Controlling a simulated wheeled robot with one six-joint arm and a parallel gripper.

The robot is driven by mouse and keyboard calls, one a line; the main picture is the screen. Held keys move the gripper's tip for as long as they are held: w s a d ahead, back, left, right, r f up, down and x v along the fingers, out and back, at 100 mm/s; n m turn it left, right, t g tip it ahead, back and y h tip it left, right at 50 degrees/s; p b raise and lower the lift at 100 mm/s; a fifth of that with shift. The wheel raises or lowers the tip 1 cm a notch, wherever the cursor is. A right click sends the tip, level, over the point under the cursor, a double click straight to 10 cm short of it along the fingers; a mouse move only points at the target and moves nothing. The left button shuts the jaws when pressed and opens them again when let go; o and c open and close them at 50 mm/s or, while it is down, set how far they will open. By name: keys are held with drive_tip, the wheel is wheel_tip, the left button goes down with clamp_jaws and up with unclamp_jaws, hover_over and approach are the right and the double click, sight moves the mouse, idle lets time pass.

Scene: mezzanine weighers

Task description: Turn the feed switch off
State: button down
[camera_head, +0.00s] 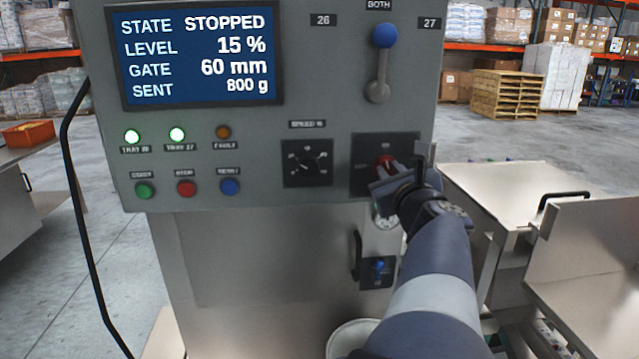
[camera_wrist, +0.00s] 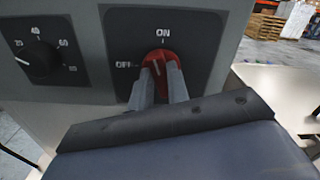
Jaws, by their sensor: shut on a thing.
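The feed switch is a red rotary knob (camera_wrist: 158,58) on a dark square plate (camera_wrist: 201,38) marked ON at the top and OFF at the left. Its white pointer line shows between my fingers and looks closer to ON than to OFF, though the fingers partly cover it. My gripper (camera_wrist: 162,80) is shut on the knob, one finger on each side. In the head view the red knob (camera_head: 385,161) shows at the lower right of the grey panel, largely covered by my gripper (camera_head: 388,178).
The screen (camera_head: 195,55) reads STOPPED, 15 %, 60 mm, 800 g. Left of the switch is a black speed dial (camera_head: 307,163). A blue-knobbed lever (camera_head: 384,38) stands above, set at BOTH. A small blue switch (camera_head: 378,268) sits below. Steel trays (camera_head: 590,240) are at the right.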

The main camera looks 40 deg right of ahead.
drive_tip(key=shift+w+a+f+n+b, duration=0.1)
drive_tip(key=shift+f+n+b, duration=0.1)
drive_tip(key=shift+n+b, duration=3.2)
drive_tip(key=shift+a+f+n+b, duration=0.1)
drive_tip(key=shift+f+n+b, duration=0.05)
drive_tip(key=shift+n+b, duration=3.2)
drive_tip(key=shift+n, duration=0.35)
drive_tip(key=c, duration=1.4)
unclamp_jaws()
drive_tip(key=shift+r, duration=0.1)
drive_tip(key=shift+o, duration=0.2)
